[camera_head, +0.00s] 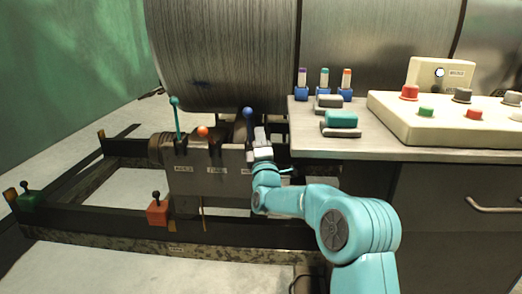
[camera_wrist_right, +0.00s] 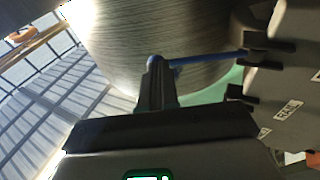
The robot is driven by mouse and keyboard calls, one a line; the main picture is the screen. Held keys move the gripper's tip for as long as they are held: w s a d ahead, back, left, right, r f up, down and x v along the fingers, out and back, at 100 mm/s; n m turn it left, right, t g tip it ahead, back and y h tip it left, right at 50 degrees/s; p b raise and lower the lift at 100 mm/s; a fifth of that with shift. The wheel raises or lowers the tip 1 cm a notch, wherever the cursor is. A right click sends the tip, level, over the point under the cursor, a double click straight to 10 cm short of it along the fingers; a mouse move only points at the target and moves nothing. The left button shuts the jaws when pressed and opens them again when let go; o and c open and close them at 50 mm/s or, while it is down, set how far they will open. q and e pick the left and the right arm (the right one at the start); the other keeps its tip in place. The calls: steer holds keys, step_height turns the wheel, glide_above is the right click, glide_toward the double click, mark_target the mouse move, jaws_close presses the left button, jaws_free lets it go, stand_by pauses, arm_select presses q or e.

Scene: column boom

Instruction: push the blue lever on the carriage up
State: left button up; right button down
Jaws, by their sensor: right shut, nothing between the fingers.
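The carriage (camera_head: 220,186) is a dark grey box with labels on its front, at the middle left of the head view. The blue lever (camera_head: 248,116) stands up from its right part with a round knob on top. My right gripper (camera_head: 261,134) is shut and empty, just right of this lever. In the right wrist view the blue lever (camera_wrist_right: 215,57) runs from a slot in the carriage (camera_wrist_right: 291,85) to the tips of my right gripper (camera_wrist_right: 155,63). Its knob end is mostly hidden behind the fingertips; I cannot tell whether they touch. My left gripper is not in view.
A teal lever (camera_head: 176,118) and an orange-knobbed lever (camera_head: 203,132) stand left of the blue one. A large ribbed drum (camera_head: 225,55) is behind. A bench (camera_head: 365,148) with a button panel (camera_head: 440,117) is close on the right.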

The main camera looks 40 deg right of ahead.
steer(key=shift+s+a+f, duration=0.1)
steer(key=shift+s+a, duration=0.6)
steer(key=shift+s, duration=0.25)
